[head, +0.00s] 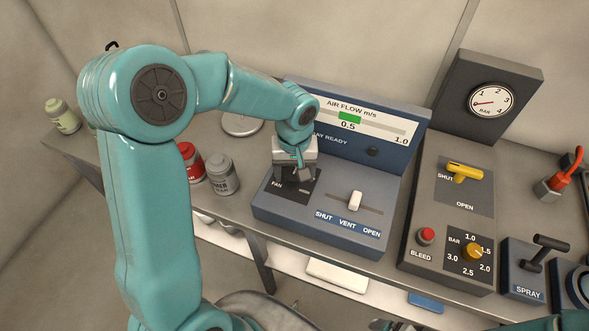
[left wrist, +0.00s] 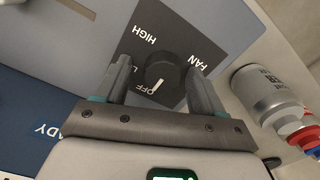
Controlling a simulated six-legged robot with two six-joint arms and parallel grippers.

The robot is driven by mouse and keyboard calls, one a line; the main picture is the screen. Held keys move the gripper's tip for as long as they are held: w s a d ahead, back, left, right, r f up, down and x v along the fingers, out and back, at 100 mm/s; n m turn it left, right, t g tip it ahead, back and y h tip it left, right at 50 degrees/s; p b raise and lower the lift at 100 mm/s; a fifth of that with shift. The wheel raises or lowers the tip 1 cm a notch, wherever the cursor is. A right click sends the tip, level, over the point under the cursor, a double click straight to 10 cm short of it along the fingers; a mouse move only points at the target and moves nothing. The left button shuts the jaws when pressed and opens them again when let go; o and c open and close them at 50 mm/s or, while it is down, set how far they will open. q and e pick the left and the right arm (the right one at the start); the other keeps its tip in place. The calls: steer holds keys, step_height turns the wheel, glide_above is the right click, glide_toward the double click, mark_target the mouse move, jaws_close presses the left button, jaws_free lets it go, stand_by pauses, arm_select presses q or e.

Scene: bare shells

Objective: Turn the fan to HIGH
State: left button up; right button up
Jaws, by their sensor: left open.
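The fan knob (left wrist: 162,75) is a round black dial on a black plate marked FAN, HIGH and OFF, with another label partly hidden. Its white pointer line is toward OFF. My left gripper (left wrist: 158,68) is open, with one finger on each side of the knob and a gap showing on both sides. In the head view my left gripper (head: 294,173) is over the fan plate (head: 308,193) and hides the knob. My right gripper does not clearly show.
Right of the fan plate is a white vent slider (head: 355,201). Grey (head: 222,175) and red (head: 189,160) cans stand to the left. A yellow lever (head: 464,172) and red bleed button (head: 426,236) are further right.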

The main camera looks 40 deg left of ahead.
arm_select(q)
steer(key=shift+s+a+r, duration=0.1)
steer(key=shift+s+a, duration=0.05)
steer(key=shift+s, duration=0.1)
steer(key=c, duration=0.4)
steer(key=shift+w, duration=0.2)
steer(key=c, duration=0.7)
steer(key=shift+o, duration=0.2)
steer(key=shift+s, duration=0.1)
